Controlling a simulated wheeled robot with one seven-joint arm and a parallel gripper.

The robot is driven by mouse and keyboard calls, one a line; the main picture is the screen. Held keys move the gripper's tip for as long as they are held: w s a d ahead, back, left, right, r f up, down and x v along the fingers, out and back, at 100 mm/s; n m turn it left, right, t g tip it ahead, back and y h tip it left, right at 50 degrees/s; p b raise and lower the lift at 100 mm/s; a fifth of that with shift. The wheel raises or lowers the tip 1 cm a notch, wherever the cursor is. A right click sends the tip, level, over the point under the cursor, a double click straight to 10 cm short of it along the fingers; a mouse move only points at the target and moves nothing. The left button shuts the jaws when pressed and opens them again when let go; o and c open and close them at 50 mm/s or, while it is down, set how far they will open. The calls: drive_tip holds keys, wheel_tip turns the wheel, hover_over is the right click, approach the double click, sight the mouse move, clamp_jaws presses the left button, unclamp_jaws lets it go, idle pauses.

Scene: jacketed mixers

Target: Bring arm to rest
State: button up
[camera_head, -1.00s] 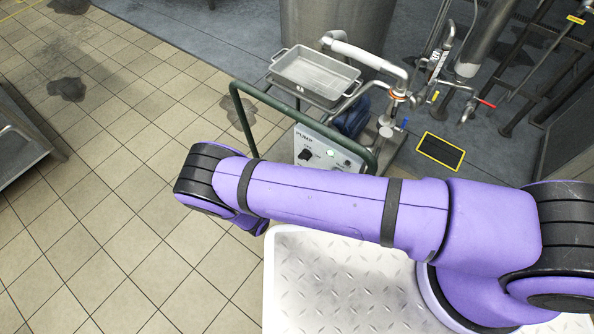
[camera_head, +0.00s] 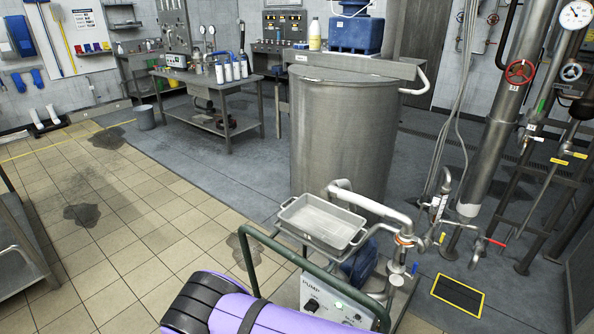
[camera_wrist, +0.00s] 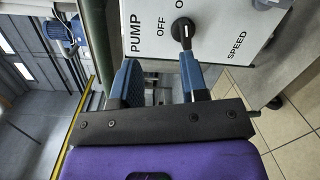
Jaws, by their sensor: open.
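My purple arm (camera_head: 240,312) shows at the bottom of the head view, with its dark joint at the left end. My gripper (camera_wrist: 162,84) shows in the wrist view with two blue fingers apart and nothing between them. Its fingertips point toward the white pump control panel (camera_wrist: 225,25), which carries a black knob (camera_wrist: 183,33) beside the word OFF. The fingers appear apart from the knob. The head view also shows the pump panel (camera_head: 335,303), just beyond my arm; my gripper is hidden there.
A green rail (camera_head: 300,262) curves around the pump cart close to my arm. A metal tray (camera_head: 322,222) and steel pipes stand above the pump. A large steel vessel (camera_head: 342,135) is behind. Tiled floor (camera_head: 130,235) is open at left; a metal table (camera_head: 20,245) stands at the left edge.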

drive_tip(key=w+d+r+m+g, duration=0.2)
drive_tip(key=w+r+m+g, duration=0.15)
drive_tip(key=r, duration=0.75)
drive_tip(key=w+d+r+m+g, duration=0.2)
drive_tip(key=w+r+g, duration=0.25)
drive_tip(key=r, duration=0.55)
drive_tip(key=d+r+m+g+y, duration=0.1)
drive_tip(key=d+r+g, duration=0.1)
drive_tip(key=d+r, duration=0.35)
drive_tip(key=s+d+r+m+g+y, duration=0.1)
drive_tip(key=d+r+y, duration=0.1)
drive_tip(key=r, duration=0.7)
drive_tip(key=d+r+m+g+y, duration=0.1)
drive_tip(key=d+r+m+g, duration=0.1)
drive_tip(key=d+r, duration=0.35)
drive_tip(key=s+d+r+m+t+y, duration=0.1)
drive_tip(key=s+d+r+y, duration=0.1)
drive_tip(key=s+d+r, duration=0.45)
drive_tip(key=s+d+r+m+y, duration=0.1)
drive_tip(key=s+d+r+y, duration=0.25)
drive_tip(key=r, duration=0.65)
drive_tip(key=s+d+r+t+y, duration=0.1)
drive_tip(key=s+d+r+t, duration=0.1)
drive_tip(key=s, duration=0.6)
drive_tip(key=s+d+r+m+t+y, duration=0.1)
drive_tip(key=s+d+r+t, duration=0.1)
drive_tip(key=s, duration=0.6)
drive_tip(key=shift+d+r+t, duration=0.4)
drive_tip(key=shift+d+r, duration=0.35)
drive_tip(key=shift+r, duration=0.05)
